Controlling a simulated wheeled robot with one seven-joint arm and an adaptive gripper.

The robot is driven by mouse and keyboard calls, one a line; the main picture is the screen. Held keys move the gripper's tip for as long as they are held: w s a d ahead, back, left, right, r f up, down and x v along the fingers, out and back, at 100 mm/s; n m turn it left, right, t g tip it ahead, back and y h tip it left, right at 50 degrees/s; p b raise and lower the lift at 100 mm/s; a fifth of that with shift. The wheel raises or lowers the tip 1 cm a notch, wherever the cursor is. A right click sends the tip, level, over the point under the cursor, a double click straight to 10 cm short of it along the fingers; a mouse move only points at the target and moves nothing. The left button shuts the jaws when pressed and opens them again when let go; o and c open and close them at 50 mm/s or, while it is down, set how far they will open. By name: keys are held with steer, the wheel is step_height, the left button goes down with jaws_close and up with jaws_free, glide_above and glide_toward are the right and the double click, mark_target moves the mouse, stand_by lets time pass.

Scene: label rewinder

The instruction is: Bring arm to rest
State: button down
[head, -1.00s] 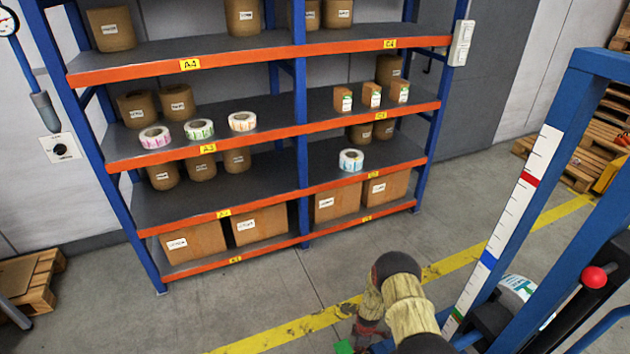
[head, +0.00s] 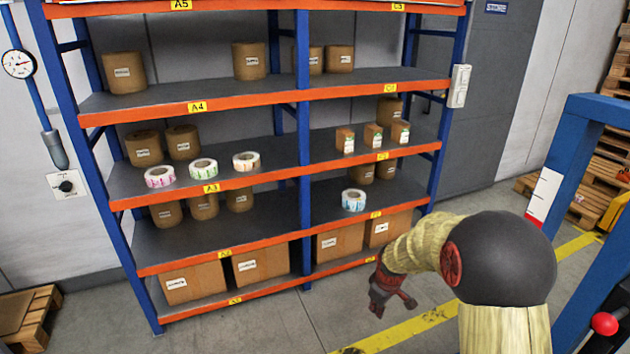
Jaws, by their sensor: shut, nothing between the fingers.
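My arm, beige with a dark round joint, rises at the lower right in the head view and bends over to the left. My gripper (head: 390,297), dark and reddish, hangs at its end in front of the lower right of the shelf rack (head: 306,160). It points down over the floor, is shut and holds nothing. It appears apart from the rack, though the exact gap is hard to judge.
The blue and orange rack holds brown rolls, cartons and several label rolls (head: 354,200). A blue frame (head: 582,150) with a scale and a red knob (head: 605,323) stands close on the right. A pallet (head: 28,315) lies at lower left. Floor (head: 345,315) shows before the rack.

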steer(key=s+r+m+t, duration=0.1)
steer(key=s+r+m, duration=0.1)
steer(key=s+r, duration=0.65)
steer(key=s+r+m, duration=0.2)
steer(key=s+r, duration=0.3)
steer(key=r, duration=0.7)
steer(key=s+r+m+t, duration=0.1)
steer(key=s+r+m, duration=0.1)
steer(key=s, duration=0.8)
steer(key=s+r+m+t, duration=0.1)
steer(key=s+r, duration=0.3)
steer(key=s, duration=0.7)
steer(key=shift+s+r+m+p, duration=0.25)
steer(key=shift+r+m+p, duration=0.15)
steer(key=shift+m, duration=0.5)
